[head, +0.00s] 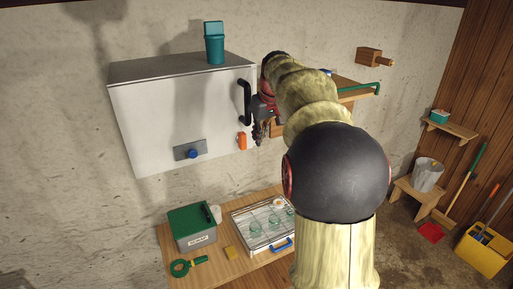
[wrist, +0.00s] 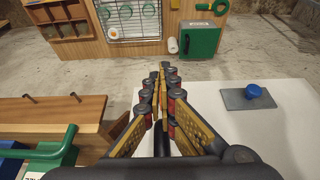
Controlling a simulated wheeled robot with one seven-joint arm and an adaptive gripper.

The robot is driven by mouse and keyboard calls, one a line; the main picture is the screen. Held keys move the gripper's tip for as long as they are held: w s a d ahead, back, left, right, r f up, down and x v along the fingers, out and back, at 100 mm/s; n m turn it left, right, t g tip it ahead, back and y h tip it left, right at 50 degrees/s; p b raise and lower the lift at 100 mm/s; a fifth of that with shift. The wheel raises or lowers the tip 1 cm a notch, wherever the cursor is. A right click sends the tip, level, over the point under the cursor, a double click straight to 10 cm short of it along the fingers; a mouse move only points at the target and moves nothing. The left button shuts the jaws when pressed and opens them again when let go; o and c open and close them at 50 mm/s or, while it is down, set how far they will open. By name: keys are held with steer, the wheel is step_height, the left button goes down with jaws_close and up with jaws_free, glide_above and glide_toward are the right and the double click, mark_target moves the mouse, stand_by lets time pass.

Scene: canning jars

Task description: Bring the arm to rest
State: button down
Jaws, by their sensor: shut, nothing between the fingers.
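My gripper (head: 258,132) is at the right edge of the white cabinet's front, just below and beside its black handle (head: 244,101). In the wrist view, the yellow-padded fingers (wrist: 163,70) meet at their tips with nothing between them. They point down toward the table below. The white cabinet (head: 140,125) is on the wall, and its door looks closed. My arm is raised and stretched forward, hiding part of the shelf at right.
A teal container (head: 214,45) stands on the cabinet. A blue knob (head: 193,154) and an orange item (head: 242,141) are on its front. Below, a table (head: 215,270) bears a green-lidded box (head: 192,225) and a tray of jars (head: 238,217). A wooden shelf (wrist: 45,112) is close beside my gripper.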

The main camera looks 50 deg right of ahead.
steer(key=s+a+f+n+b, duration=0.1)
steer(key=s+a+f+b, duration=0.6)
steer(key=a+f, duration=0.4)
steer(key=s+a+f+n+t+y+b, duration=0.1)
steer(key=s+a+f+b, duration=0.6)
steer(key=a+f, duration=0.5)
steer(key=s+a+f+n+b, duration=0.1)
steer(key=s+a+f+b, duration=0.7)
steer(key=a+f+b, duration=0.3)
steer(key=a+f, duration=0.1)
steer(key=a, duration=0.3)
steer(key=shift+a+n, duration=0.3)
steer(key=c, duration=2.6)
jaws_free()
steer(key=shift+s, duration=0.1)
